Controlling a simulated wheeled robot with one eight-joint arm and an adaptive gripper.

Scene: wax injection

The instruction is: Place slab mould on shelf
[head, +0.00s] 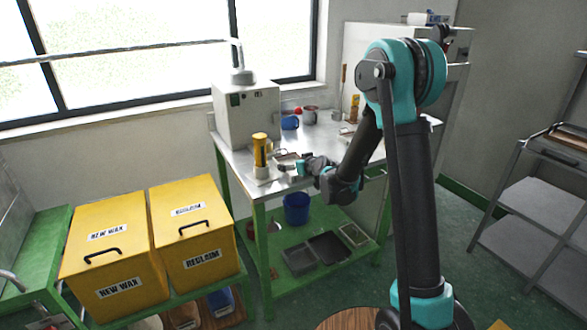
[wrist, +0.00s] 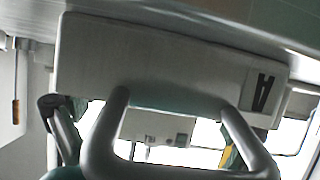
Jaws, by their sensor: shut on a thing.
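The slab mould (wrist: 160,62) fills the upper wrist view as a pale grey block with a dark upside-down "A" label and a thick grey loop handle. My gripper (head: 298,166) is shut on the mould. Its dark fingers show at both sides of the handle in the wrist view, but the exact contact is hidden. In the head view my gripper is at the front left of the metal bench top, and the mould is too small to make out clearly. A grey rack with shelves (head: 525,207) stands at the right.
A yellow-topped can (head: 260,150) stands close left of my gripper. Behind are a grey machine (head: 247,115), a blue mug (head: 290,123) and a grey mug (head: 310,115). The green lower bench shelf holds a blue bucket (head: 296,208) and trays. Yellow wax bins (head: 115,255) stand at the left.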

